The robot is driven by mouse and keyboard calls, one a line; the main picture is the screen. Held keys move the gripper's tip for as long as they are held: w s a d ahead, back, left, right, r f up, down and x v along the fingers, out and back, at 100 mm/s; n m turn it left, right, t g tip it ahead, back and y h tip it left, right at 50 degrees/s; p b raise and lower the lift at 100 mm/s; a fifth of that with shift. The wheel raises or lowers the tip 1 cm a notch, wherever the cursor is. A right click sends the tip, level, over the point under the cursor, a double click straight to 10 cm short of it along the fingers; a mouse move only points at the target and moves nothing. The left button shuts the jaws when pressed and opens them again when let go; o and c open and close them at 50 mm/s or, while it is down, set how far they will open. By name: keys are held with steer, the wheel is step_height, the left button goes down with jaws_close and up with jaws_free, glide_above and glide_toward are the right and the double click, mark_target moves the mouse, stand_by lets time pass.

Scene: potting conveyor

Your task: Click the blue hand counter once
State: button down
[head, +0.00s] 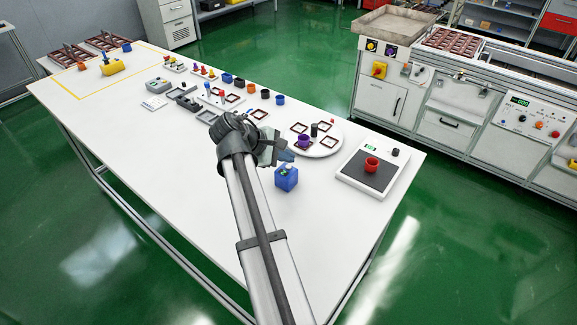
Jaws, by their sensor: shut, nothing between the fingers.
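The blue hand counter (287,181) is a small blue block with a green-and-white top. It stands on the white table to the right of my arm, short of the scale. My gripper (286,155) is at the end of the arm, just beyond the counter in the picture and apart from it as far as I can see. Its fingers look small and close together, with nothing held. My arm's wrist hides part of the table behind it. The exact height of the gripper above the table is hard to tell.
A scale (362,184) with a red pot (372,164) stands to the right. A round white turntable (328,147) carries a purple pot (304,141) and small frames. Several pots and holders line the far side. The near table surface (170,175) left of my arm is clear.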

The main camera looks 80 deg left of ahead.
steer(key=shift+f, duration=0.2)
stand_by(0.6)
steer(key=shift+f, duration=0.25)
steer(key=shift+f, duration=0.35)
stand_by(0.9)
steer(key=shift+r, duration=0.15)
stand_by(0.3)
steer(key=shift+r, duration=0.65)
steer(key=shift+r, duration=0.15)
step_height(320, 180, up, 5)
steer(key=shift+f, duration=0.15)
stand_by(0.4)
stand_by(0.7)
